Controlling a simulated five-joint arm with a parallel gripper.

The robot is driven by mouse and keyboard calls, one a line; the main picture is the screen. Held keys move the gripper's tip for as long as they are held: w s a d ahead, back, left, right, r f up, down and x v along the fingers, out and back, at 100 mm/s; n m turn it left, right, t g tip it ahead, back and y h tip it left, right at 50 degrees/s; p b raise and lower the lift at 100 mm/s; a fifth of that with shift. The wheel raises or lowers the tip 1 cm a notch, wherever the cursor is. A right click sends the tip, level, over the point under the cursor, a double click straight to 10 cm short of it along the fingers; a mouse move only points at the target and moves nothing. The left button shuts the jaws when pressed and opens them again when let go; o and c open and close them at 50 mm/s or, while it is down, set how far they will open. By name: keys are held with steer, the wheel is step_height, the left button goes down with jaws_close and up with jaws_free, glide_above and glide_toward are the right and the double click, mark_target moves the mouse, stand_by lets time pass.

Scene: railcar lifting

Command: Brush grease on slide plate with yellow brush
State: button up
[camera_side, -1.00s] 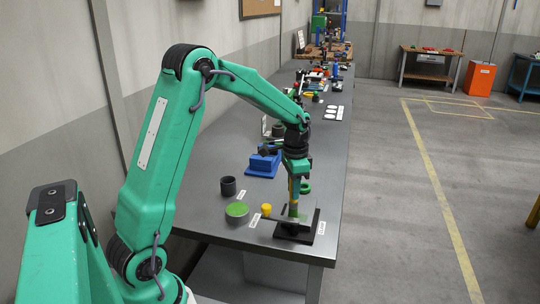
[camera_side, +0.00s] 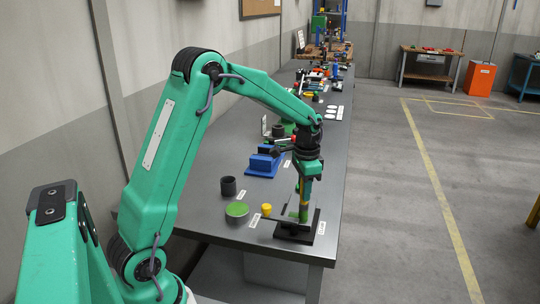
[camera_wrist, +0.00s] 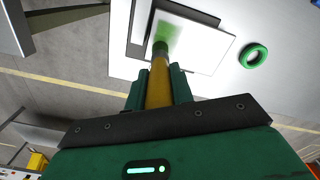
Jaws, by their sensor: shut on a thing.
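My gripper (camera_side: 305,186) is shut on the brush and points down over the slide plate near the bench's front end. The brush's yellow handle (camera_wrist: 158,84) sits between the two green fingers in the wrist view. Its green-coated tip (camera_wrist: 160,48) is at the slide plate (camera_wrist: 208,50), apparently touching it. The pale plate carries a soft green grease smear near the tip, and the rest looks bare. In the side view, the plate lies on a dark base (camera_side: 297,231). A round tin with green grease (camera_side: 237,209) stands left of it.
A small yellow cup (camera_side: 267,210) stands between tin and plate. A dark cup (camera_side: 228,186) and a blue fixture (camera_side: 264,163) stand farther back. A green ring (camera_wrist: 254,56) lies beside the plate. Many small parts crowd the far bench.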

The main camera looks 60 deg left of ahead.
steer(key=shift+a, duration=3.1)
step_height(320, 180, up, 8)
steer(key=shift+s, duration=0.25)
stand_by(0.6)
stand_by(0.5)
